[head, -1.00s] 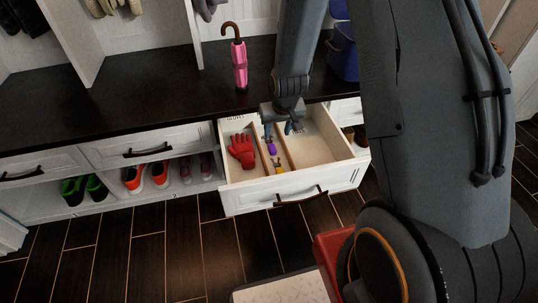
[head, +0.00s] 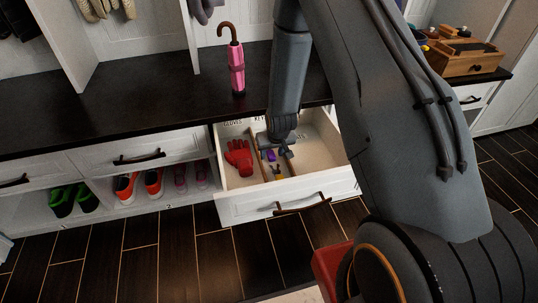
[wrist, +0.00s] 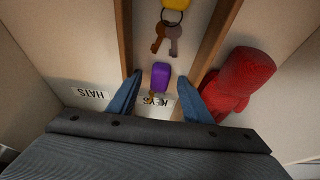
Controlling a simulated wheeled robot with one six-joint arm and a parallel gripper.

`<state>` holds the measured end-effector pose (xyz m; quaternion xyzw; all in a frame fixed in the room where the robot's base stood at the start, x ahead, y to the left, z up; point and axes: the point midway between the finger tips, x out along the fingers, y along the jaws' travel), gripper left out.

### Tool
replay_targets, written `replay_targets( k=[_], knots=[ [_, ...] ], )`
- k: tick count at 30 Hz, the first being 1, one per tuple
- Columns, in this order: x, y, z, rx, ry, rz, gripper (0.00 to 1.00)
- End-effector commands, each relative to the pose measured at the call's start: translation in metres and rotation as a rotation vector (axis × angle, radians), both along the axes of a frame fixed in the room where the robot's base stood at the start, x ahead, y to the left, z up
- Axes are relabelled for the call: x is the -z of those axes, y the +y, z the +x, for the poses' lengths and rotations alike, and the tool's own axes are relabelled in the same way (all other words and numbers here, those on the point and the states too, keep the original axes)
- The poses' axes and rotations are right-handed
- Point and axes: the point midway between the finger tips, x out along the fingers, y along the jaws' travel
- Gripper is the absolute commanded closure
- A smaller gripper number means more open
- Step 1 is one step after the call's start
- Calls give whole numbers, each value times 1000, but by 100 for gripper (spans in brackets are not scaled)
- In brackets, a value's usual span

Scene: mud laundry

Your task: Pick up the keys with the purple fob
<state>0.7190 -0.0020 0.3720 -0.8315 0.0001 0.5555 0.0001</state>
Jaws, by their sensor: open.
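The keys with the purple fob (wrist: 160,76) lie in the narrow middle compartment of the open drawer (head: 285,200). The purple fob also shows in the head view (head: 271,156). Its keys are mostly hidden, with a bit of metal by the "KEYS" label. My gripper (wrist: 160,90) is open and points down into this compartment, one blue finger on each side of the purple fob. I cannot tell whether the fingers touch it. A second set of keys with a yellow fob (wrist: 174,5) lies in the same compartment, nearer the drawer front.
Wooden dividers (wrist: 219,30) border the compartment. A red glove (head: 239,157) lies in the left compartment; the right one looks empty. A pink umbrella (head: 237,70) stands on the dark countertop (head: 150,95). A wooden box (head: 465,60) stands far right.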

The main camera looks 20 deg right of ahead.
Motion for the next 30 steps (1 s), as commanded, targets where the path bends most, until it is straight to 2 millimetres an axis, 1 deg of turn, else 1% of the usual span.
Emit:
replay_targets(
  k=[2, 7, 8, 15, 16, 22, 24, 26, 29, 30],
  knots=[
    [5, 0, 2, 0, 1, 0, 55],
    [4, 0, 2, 0, 0, 0, 55],
    [4, 0, 2, 0, 0, 0, 56],
    [4, 0, 1, 0, 1, 0, 97],
    [4, 0, 1, 0, 1, 0, 99],
    [4, 0, 2, 0, 0, 0, 99],
    [0, 0, 2, 0, 0, 0, 99],
    [-6, 0, 2, 0, -1, 0, 99],
    [-22, 0, 2, 0, -3, 0, 99],
    [-30, 0, 3, 0, -4, 0, 99]
  ],
)
